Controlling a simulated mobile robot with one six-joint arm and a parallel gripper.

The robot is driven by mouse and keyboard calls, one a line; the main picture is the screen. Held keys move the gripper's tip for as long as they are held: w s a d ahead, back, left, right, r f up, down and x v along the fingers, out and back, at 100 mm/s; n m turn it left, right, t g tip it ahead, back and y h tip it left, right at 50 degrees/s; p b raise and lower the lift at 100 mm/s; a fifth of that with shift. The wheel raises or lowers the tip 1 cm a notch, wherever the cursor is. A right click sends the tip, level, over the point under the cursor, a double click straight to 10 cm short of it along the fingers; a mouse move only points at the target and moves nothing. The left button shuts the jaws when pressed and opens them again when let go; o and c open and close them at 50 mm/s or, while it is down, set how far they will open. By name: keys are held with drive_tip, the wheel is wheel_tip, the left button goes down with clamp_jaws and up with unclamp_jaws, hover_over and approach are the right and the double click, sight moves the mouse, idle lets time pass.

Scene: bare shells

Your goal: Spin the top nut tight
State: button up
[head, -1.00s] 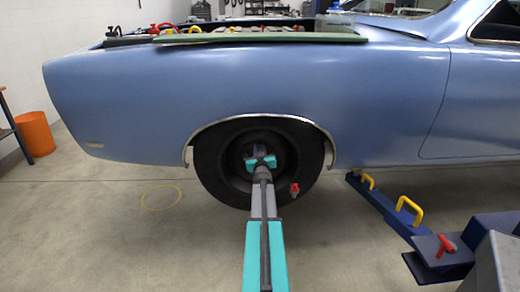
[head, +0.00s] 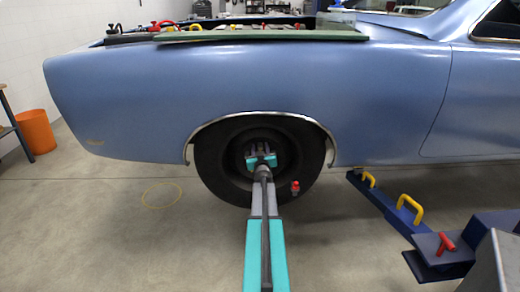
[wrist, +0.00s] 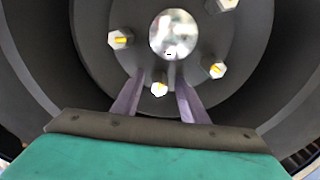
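The wheel (head: 212,165) sits under the blue car's fender, with a dark hub in its middle. One nut (wrist: 159,87) lies between the fingers of my gripper (wrist: 160,76), with a gap seen on each side. Other nuts are at the left (wrist: 120,39), the right (wrist: 214,69) and the upper right (wrist: 222,4). My gripper (head: 262,156) is open in front of the hub in the head view, where it hides the nuts.
The blue car (head: 300,85) fills the background. A small red item (head: 295,187) shows at the tyre's lower right. A blue lift arm with yellow handles (head: 408,210) lies at the right. A yellow ring (head: 161,196) and an orange bin (head: 36,132) are at the left. The floor between is clear.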

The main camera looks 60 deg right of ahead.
drive_tip(key=b+v, duration=0.2)
drive_tip(key=v, duration=1.1)
drive_tip(key=shift+a, duration=0.2)
idle(0.3)
idle(0.4)
